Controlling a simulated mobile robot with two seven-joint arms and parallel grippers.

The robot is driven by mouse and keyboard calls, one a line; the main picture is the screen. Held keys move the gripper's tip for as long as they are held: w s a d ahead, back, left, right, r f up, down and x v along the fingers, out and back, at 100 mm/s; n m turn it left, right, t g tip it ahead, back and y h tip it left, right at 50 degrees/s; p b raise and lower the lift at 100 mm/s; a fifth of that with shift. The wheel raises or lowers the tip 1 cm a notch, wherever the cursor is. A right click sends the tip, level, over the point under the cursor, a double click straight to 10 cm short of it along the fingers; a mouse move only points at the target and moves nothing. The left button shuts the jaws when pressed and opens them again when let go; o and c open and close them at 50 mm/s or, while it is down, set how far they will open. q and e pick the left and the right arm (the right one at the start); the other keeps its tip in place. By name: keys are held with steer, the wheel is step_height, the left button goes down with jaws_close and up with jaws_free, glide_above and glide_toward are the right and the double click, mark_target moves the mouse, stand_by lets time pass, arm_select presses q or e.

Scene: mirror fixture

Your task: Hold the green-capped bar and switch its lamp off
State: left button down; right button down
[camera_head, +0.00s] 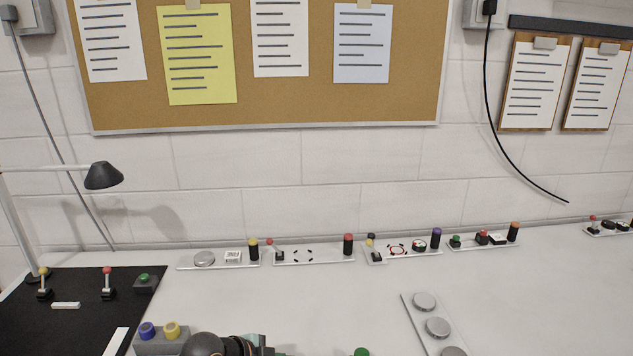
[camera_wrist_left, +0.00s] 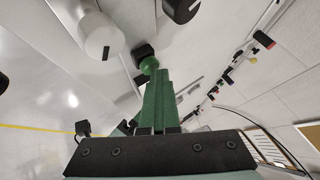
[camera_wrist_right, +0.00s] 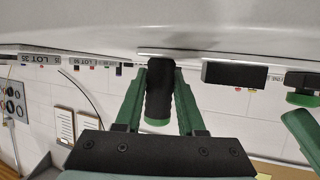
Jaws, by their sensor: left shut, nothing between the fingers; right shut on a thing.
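The black bar with a green cap (camera_wrist_right: 157,100) stands between the fingers of my right gripper (camera_wrist_right: 160,85), which is shut on it. In the head view only a green top (camera_head: 362,352) shows at the bottom edge, probably this cap. My left gripper (camera_wrist_left: 155,75) is shut and empty, its tips at or very near a round green button or knob (camera_wrist_left: 149,65) on a black base. I cannot tell whether they touch. The right wrist view shows a green button (camera_wrist_right: 303,99) beside a green finger. A lit lamp cannot be made out.
A white knob (camera_wrist_left: 100,36) with a dark mark stands near my left gripper. A plate with several grey discs (camera_head: 437,327) lies right of centre. Switch plates with capped bars line the wall. A black mat (camera_head: 70,325) with levers lies at left.

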arm_select(q)
steer(key=shift+w+r, duration=0.1)
steer(key=shift+r, duration=2.65)
arm_select(e)
steer(key=shift+c, duration=2.2)
jaws_free()
